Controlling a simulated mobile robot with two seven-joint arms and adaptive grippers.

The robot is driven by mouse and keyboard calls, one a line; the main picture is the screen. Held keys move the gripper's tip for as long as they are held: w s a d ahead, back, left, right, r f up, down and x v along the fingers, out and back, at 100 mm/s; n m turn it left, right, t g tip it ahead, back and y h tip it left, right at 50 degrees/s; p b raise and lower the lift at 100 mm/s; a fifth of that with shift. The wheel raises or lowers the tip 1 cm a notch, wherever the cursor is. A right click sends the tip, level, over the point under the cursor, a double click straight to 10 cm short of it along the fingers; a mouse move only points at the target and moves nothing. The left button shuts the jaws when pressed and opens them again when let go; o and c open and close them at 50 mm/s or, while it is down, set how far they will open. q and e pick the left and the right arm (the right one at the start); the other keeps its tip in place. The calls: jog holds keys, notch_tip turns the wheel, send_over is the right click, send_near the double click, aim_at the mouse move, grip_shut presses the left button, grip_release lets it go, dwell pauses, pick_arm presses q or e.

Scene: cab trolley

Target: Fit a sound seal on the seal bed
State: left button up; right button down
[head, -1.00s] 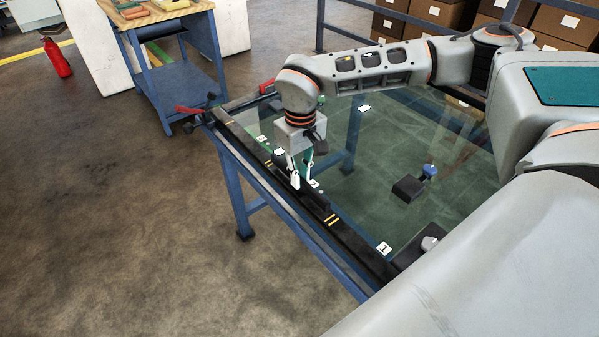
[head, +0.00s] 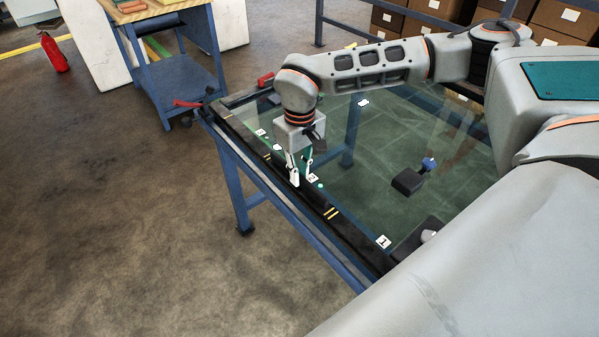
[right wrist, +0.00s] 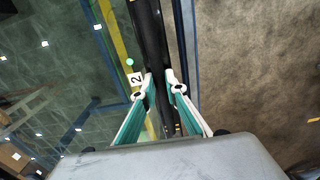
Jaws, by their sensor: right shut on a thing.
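The seal bed (head: 352,231) is a dark strip with yellow marks along the near-left edge of the glass on a blue-framed trolley. My right gripper (head: 301,182) points down at this strip beside the card marked 2 (head: 313,178). It is shut on a black seal (head: 318,198), a thick dark piece that lies along the strip. In the right wrist view the fingertips (right wrist: 159,84) stand on both sides of the black seal (right wrist: 152,40). I cannot tell whether the seal is seated or just above the bed. My left gripper is not in view.
A card marked 1 (head: 383,242) lies near the close end of the strip. A dark block with a blue knob (head: 408,181) stands on the glass (head: 400,140).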

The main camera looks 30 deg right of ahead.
dwell(0.3)
jog(key=c, duration=2)
grip_release()
jog(key=shift+o, duration=0.2)
notch_tip(320, 180, up, 12)
